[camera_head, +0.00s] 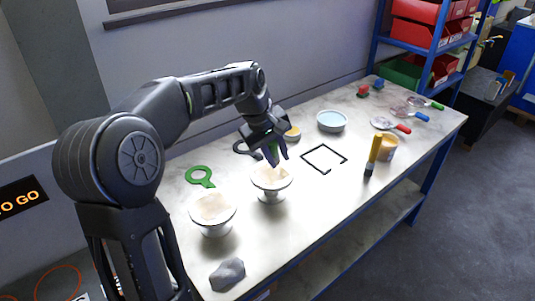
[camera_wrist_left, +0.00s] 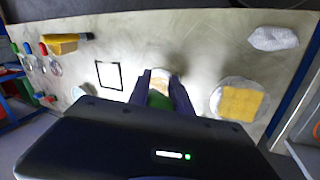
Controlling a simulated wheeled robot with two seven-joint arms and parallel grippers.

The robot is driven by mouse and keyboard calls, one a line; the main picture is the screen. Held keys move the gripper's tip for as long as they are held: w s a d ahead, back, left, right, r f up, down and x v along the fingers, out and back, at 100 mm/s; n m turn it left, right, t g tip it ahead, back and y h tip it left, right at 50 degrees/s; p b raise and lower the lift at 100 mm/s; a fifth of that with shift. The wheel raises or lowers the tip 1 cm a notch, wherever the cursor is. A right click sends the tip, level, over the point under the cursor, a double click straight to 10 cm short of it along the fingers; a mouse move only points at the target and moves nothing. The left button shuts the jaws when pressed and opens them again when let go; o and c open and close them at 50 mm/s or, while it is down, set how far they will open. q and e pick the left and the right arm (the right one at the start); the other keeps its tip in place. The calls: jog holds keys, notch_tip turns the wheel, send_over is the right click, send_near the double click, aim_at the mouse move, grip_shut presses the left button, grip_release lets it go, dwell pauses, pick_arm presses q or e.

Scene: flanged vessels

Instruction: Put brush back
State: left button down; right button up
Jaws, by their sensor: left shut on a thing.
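My left gripper (camera_head: 275,155) is shut on a green thing (camera_head: 273,149), perhaps the brush's handle; it also shows green between the fingers in the left wrist view (camera_wrist_left: 160,99). The gripper points down over the middle of a white flanged vessel (camera_head: 271,190) with a tan top. The held thing's lower end is hidden or too small to tell, so I cannot tell whether it touches the vessel. A second flanged vessel (camera_head: 213,210) stands nearer on the left. My right gripper is out of view.
A black square outline (camera_head: 343,152) lies on the bench right of the vessel, its inside empty. Tools with coloured handles lie at the far right. Shelves stand behind.

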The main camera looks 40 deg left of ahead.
pick_arm(q)
jog(key=d+f+m+g+h+b, duration=0.1)
jog(key=d+f+m, duration=0.4)
jog(key=d, duration=0.3)
jog(key=d+f+m+g+h+b, duration=0.1)
jog(key=d+f+m+g+b, duration=0.1)
jog(key=d+f+m, duration=0.3)
jog(key=d+m, duration=0.2)
jog(key=d, duration=0.1)
jog(key=shift+s+d+f, duration=0.15)
